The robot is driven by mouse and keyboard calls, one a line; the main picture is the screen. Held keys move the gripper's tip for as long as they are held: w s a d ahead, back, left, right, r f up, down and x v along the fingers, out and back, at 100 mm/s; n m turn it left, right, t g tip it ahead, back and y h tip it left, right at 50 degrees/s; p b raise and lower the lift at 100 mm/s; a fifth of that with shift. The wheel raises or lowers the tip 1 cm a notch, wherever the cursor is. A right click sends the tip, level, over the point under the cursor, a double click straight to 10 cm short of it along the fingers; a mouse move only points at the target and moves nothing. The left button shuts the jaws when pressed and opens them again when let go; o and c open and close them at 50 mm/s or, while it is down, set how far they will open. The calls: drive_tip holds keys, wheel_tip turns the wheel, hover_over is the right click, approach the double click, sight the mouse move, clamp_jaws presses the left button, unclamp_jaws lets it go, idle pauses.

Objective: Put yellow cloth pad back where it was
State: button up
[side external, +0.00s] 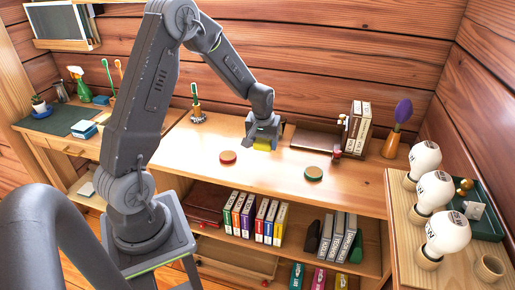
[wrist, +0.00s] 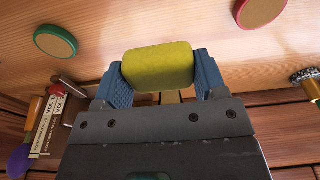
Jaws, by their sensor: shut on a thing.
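The yellow cloth pad (wrist: 158,66) is a small, rounded yellow block between the two blue fingers of my gripper (wrist: 160,80) in the wrist view. My gripper (side external: 263,142) is shut on it near the back of the wooden desk top (side external: 262,181) in the side view. Only part of the pad (side external: 262,145) shows below the fingers there. I cannot tell whether the pad touches the desk or hangs just above it.
A red-rimmed disc (side external: 228,157) lies left of my gripper and a green-rimmed disc (side external: 313,173) lies to the right. The desk's front is clear.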

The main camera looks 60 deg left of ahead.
drive_tip(key=s+a+r, duration=0.1)
drive_tip(key=s+a, duration=0.3)
drive_tip(key=a, duration=0.8)
drive_tip(key=s+a+r, duration=0.1)
drive_tip(key=s+a, duration=0.2)
drive_tip(key=a, duration=0.8)
drive_tip(key=w+d+f, duration=0.1)
drive_tip(key=w+f, duration=0.1)
drive_tip(key=w, duration=0.1)
drive_tip(key=w+d+f, duration=0.1)
drive_tip(key=w+f, duration=0.1)
drive_tip(key=w, duration=0.1)
drive_tip(key=w+d+f, duration=0.1)
drive_tip(key=w+f, duration=0.1)
drive_tip(key=w, duration=0.2)
drive_tip(key=shift+d+f, duration=0.1)
drive_tip(key=shift+f, duration=1.95)
drive_tip(key=shift+f, duration=0.1)
drive_tip(key=shift+f, duration=0.1)
drive_tip(key=o, duration=0.9)
